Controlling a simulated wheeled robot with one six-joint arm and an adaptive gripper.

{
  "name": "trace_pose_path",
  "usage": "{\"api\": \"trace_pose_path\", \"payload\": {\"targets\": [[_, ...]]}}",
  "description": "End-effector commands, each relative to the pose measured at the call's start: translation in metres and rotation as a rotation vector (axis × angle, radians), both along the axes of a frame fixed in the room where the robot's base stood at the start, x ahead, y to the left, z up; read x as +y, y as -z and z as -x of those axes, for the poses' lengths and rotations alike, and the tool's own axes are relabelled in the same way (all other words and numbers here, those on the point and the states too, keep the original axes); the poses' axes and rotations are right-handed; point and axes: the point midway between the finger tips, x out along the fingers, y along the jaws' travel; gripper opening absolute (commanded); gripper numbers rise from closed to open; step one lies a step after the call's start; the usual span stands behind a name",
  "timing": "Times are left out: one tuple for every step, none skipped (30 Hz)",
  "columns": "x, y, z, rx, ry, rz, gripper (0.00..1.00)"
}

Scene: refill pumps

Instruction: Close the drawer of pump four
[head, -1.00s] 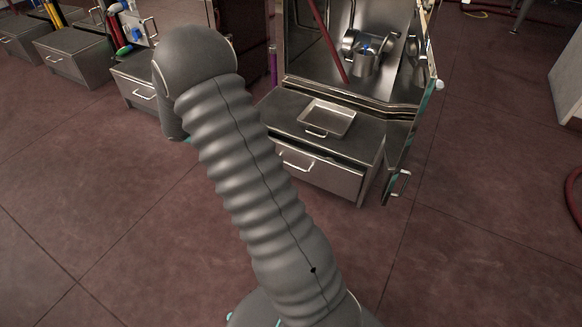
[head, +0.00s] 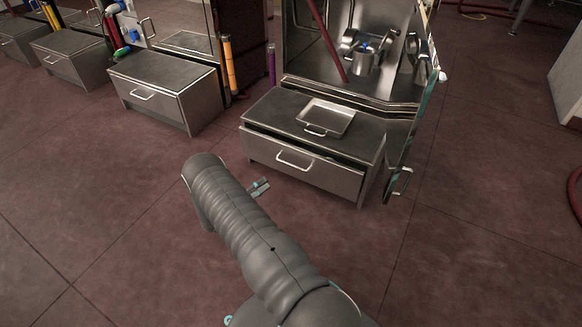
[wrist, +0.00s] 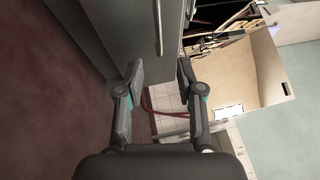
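The nearest grey base cabinet (head: 258,107) has a drawer (head: 330,178) with a silver bar handle (head: 294,161). The drawer stands slightly out, with a dark gap along its top edge. No pump number is readable. My gripper (head: 262,186) is low in front of the drawer's left part, apart from it in the head view. In the wrist view my gripper (wrist: 160,68) has its two fingers spread with nothing between them. A grey panel (wrist: 110,30) with a bar handle (wrist: 158,27) lies beyond the fingers.
A metal tray (head: 338,119) sits on the cabinet top. An open door (head: 408,135) stands at the cabinet's right side. Another cabinet with a shut drawer (head: 150,97) stands to the left. The floor in front is clear.

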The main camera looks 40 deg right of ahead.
Motion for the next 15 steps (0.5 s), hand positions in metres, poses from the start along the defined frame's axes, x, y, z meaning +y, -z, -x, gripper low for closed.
{"api": "trace_pose_path", "payload": {"targets": [[-0.001, 0.002, 0.0, 0.007, -0.003, 0.003, 0.37], [-0.003, 0.003, 0.0, 0.01, -0.004, 0.004, 0.37], [-0.006, 0.002, 0.0, 0.011, -0.005, 0.005, 0.37], [-0.008, 0.002, 0.0, 0.012, -0.004, 0.005, 0.37], [-0.011, 0.001, 0.001, 0.012, -0.003, 0.005, 0.37], [-0.016, 0.0, 0.001, 0.012, -0.003, 0.005, 0.37], [-0.021, -0.001, 0.001, 0.012, -0.003, 0.005, 0.37], [-0.026, -0.002, 0.001, 0.012, -0.002, 0.005, 0.37], [-0.033, -0.003, 0.001, 0.011, -0.001, 0.005, 0.37], [-0.038, -0.004, 0.001, 0.01, -0.001, 0.004, 0.37], [-0.044, -0.005, 0.001, 0.011, -0.002, 0.004, 0.37], [-0.051, -0.006, 0.002, 0.011, -0.001, 0.004, 0.37], [-0.057, -0.007, 0.002, 0.01, -0.001, 0.004, 0.37], [-0.062, -0.008, 0.002, 0.01, -0.001, 0.004, 0.37], [-0.07, -0.009, 0.002, 0.01, -0.001, 0.004, 0.37]]}}
